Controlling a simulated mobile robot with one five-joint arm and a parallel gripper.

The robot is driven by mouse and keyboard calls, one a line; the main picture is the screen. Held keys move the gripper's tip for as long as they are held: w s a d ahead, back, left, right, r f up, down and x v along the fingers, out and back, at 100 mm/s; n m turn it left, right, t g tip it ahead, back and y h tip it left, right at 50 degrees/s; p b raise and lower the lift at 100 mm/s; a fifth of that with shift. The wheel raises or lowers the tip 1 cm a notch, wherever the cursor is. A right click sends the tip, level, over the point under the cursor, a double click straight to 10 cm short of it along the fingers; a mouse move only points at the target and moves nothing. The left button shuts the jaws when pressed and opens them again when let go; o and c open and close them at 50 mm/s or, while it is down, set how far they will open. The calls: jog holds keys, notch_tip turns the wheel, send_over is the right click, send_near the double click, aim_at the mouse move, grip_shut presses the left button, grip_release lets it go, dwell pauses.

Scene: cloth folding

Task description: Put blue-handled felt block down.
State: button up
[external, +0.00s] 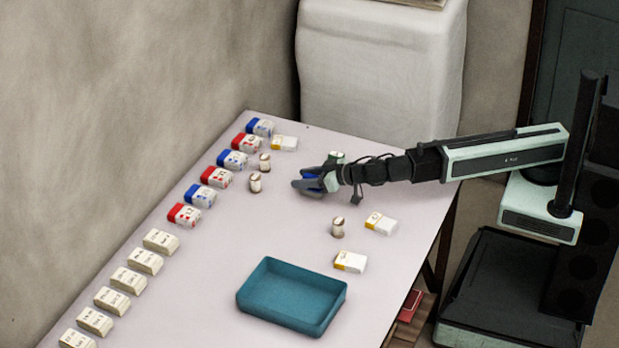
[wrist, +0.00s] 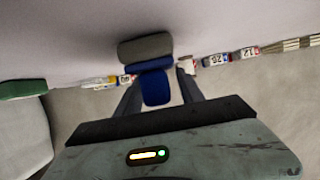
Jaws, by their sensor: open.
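The felt block has a grey felt pad (wrist: 146,47) and a blue handle (wrist: 155,88), which shows between my fingers in the wrist view. My gripper (wrist: 158,82) is open, with one dark finger on each side of the handle. I cannot tell whether either finger touches it. In the external view my gripper (external: 308,185) is low over the middle right of the table (external: 225,245), with a bit of blue showing at it. The block's pad is mostly hidden there, and its contact with the table cannot be made out.
A teal tray (external: 290,318) lies at the front. Red and blue boxes (external: 201,196) and cream boxes (external: 128,281) line the left edge. The table's centre left is clear.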

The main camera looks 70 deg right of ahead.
aim_at(314, 177)
jog(key=p+v, duration=0.3)
jog(key=v, duration=0.4)
jog(key=shift+s+r, duration=0.25)
jog(key=shift+s, duration=0.05)
jog(key=shift+f, duration=0.1)
